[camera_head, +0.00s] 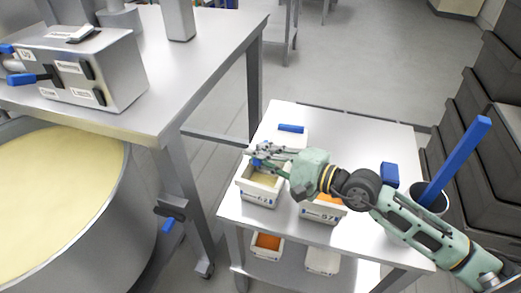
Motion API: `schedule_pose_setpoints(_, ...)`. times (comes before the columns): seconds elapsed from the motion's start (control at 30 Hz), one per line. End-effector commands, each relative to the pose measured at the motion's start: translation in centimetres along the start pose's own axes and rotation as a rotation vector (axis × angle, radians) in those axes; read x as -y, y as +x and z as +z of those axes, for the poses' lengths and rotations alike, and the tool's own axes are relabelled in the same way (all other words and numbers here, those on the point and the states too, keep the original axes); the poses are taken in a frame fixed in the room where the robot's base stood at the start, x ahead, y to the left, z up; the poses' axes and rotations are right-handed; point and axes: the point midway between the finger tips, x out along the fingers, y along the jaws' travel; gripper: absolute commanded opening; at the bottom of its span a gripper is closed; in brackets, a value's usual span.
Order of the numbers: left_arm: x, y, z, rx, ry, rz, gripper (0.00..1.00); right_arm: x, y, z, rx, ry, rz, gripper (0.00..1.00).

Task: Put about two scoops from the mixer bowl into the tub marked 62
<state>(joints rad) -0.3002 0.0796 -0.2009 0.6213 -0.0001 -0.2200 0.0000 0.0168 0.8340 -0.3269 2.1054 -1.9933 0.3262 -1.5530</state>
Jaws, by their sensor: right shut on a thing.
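The mixer bowl (118,215) is a large steel bowl at the lower left, holding a pale yellow mass (45,195). A white tub with a label that seems to read 62 (258,198) stands at the front left of the steel cart and has pale yellow stuff in it. My right gripper (262,155) is over the back of this tub, shut on a small blue thing (257,163), perhaps a scoop's handle. Most of that thing is hidden by the fingers and tub. My left gripper is not in view.
A second tub with orange contents, marked like 57 (321,216), stands right of it, partly under my arm. A blue paddle (457,162) stands in a container at the cart's right. More tubs (266,246) sit on the lower shelf. A steel table (215,45) with a control box (118,72) is left.

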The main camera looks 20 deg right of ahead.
Motion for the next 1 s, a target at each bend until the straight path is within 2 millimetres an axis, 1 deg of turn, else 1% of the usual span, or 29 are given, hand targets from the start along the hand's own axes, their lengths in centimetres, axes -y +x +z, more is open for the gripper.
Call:
schedule_pose_setpoints(0.03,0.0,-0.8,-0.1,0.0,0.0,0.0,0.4,0.7,0.0,0.0,0.0,0.015,0.006,0.0)
schedule_pose_setpoints(0.17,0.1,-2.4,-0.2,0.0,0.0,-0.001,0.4,2.0,0.1,-0.3,-0.001,0.096,0.04,0.0)
schedule_pose_setpoints(0.3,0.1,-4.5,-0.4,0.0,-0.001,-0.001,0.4,3.6,0.5,-1.1,-0.001,0.231,0.095,0.0)
schedule_pose_setpoints(0.43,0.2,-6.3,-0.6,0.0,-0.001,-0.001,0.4,4.8,0.9,-2.1,-0.001,0.371,0.154,0.0)
schedule_pose_setpoints(0.47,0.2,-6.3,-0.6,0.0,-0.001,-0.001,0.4,4.9,1.1,-2.5,0.0,0.405,0.168,0.0)
schedule_pose_setpoints(0.5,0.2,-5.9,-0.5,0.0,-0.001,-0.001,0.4,4.9,1.3,-3.1,-0.001,0.451,0.19,0.0)
schedule_pose_setpoints(0.6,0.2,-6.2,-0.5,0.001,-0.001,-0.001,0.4,6.0,1.7,-3.9,0.0,0.567,0.238,0.0)
schedule_pose_setpoints(0.73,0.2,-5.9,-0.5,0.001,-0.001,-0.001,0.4,6.8,2.3,-5.4,0.001,0.728,0.307,0.0)
schedule_pose_setpoints(0.77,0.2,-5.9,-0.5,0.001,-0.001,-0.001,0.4,7.2,2.5,-5.7,0.002,0.765,0.322,0.0)
schedule_pose_setpoints(0.8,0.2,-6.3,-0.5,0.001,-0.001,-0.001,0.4,7.8,2.5,-5.8,0.002,0.808,0.341,0.0)
schedule_pose_setpoints(1.0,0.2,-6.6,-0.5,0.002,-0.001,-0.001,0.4,9.6,3.0,-7.0,0.003,0.998,0.423,0.0)
